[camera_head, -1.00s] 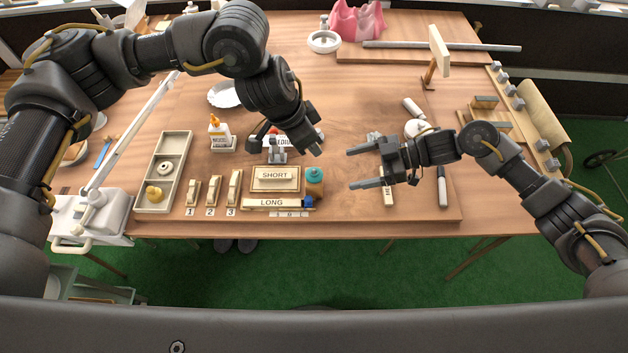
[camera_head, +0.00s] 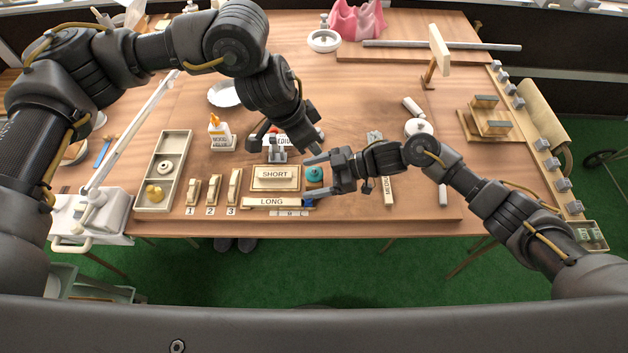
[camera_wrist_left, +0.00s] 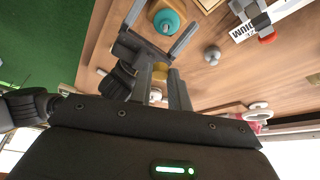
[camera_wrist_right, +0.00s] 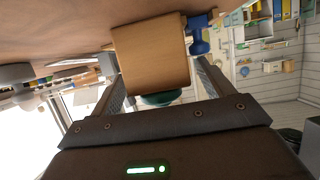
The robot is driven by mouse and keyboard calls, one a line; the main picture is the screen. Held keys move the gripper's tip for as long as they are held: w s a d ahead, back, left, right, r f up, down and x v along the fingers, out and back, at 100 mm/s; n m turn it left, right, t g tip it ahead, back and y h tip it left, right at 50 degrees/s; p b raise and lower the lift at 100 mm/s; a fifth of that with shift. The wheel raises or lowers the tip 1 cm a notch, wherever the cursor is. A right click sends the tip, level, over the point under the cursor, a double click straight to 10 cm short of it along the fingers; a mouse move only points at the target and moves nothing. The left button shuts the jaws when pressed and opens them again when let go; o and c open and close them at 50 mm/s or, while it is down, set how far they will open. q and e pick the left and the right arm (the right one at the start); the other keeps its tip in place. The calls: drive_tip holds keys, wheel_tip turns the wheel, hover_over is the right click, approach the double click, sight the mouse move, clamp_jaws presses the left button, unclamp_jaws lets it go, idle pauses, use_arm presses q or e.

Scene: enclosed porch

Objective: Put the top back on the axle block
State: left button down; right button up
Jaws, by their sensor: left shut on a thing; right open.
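A wooden block (camera_wrist_right: 150,60) with a round teal piece (camera_head: 315,174) on it stands right of the SHORT tray. The teal piece shows in the left wrist view (camera_wrist_left: 166,22) and at the block's lower edge in the right wrist view (camera_wrist_right: 160,98). My right gripper (camera_head: 307,181) is open, its fingers on either side of the block; contact cannot be told. My left gripper (camera_head: 314,146) is above and behind it, shut on a small brass-coloured piece (camera_wrist_left: 160,72), mostly hidden by the fingers. I cannot tell which piece is the top.
The SHORT tray (camera_head: 276,187) and LONG tray (camera_head: 270,202) lie left of the block. A blue piece (camera_wrist_right: 198,35) is close beside the right gripper's finger. A grey knob (camera_wrist_left: 212,55) stands on the table. Bare tabletop (camera_head: 360,95) lies behind.

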drive_tip(key=c, duration=1.5)
use_arm(q)
hover_over(314, 169)
drive_tip(key=a, duration=0.1)
drive_tip(key=shift+s+f, duration=0.2)
drive_tip(key=shift+f, duration=2.35)
drive_tip(key=shift+f, duration=0.1)
drive_tip(key=shift+f, duration=0.8)
drive_tip(key=shift+f, duration=0.55)
